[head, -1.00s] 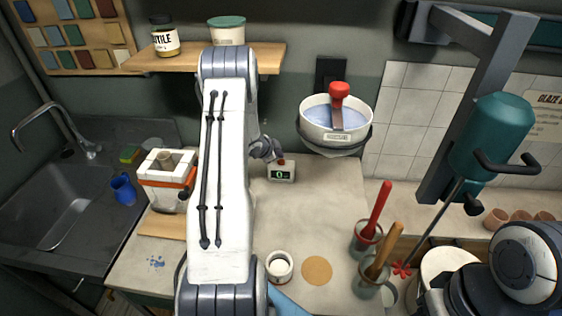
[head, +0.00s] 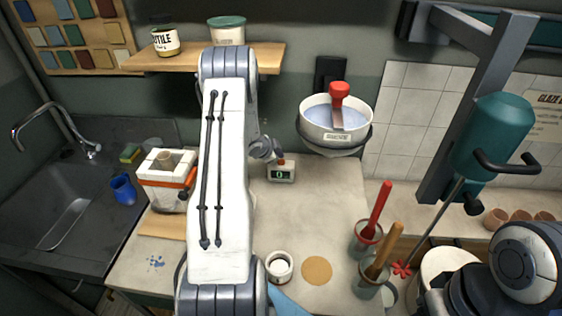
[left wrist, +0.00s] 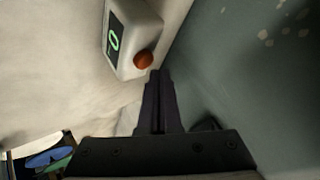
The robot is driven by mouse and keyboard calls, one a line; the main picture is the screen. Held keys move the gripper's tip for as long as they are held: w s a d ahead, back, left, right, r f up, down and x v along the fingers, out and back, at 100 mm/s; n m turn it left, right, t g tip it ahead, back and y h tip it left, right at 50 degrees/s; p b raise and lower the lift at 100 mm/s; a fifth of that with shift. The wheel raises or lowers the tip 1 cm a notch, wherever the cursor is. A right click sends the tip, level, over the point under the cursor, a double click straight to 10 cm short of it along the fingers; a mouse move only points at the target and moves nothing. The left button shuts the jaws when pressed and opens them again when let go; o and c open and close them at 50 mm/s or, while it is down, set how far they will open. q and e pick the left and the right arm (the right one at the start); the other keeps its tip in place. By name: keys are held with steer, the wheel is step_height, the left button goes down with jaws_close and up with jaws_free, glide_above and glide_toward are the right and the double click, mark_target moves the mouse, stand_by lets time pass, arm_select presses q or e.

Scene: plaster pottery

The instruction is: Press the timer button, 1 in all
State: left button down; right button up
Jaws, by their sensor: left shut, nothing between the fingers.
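The timer (head: 281,172) is a small white box with a green lit display, standing at the back of the worktop near the wall. Its red-orange button (head: 281,161) is on top and shows in the left wrist view (left wrist: 144,60). The display there (left wrist: 114,38) seems to read 0. My left gripper (head: 277,154) is shut and empty, its tips at or just above the button in the head view. In the left wrist view the closed fingers (left wrist: 158,75) point at the button's side of the timer; I cannot tell whether they touch it. My right gripper is not visible.
A white bucket (head: 330,138) with a red-handled tool hangs on the wall right of the timer. A white plaster mould (head: 166,180) stands at left. Cups with tools (head: 366,240) stand at front right. The worktop's middle (head: 310,215) is clear.

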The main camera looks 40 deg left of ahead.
mark_target(278, 165)
arm_select(q)
steer(key=shift+f, duration=0.4)
steer(key=shift+f+b, duration=0.5)
steer(key=shift+b, duration=0.15)
steer(key=shift+r, duration=0.1)
stand_by(0.5)
steer(key=shift+r+p, duration=0.75)
steer(key=shift+r, duration=0.05)
step_height(278, 165, up, 5)
steer(key=p, duration=0.4)
steer(key=shift+p, duration=0.3)
stand_by(0.5)
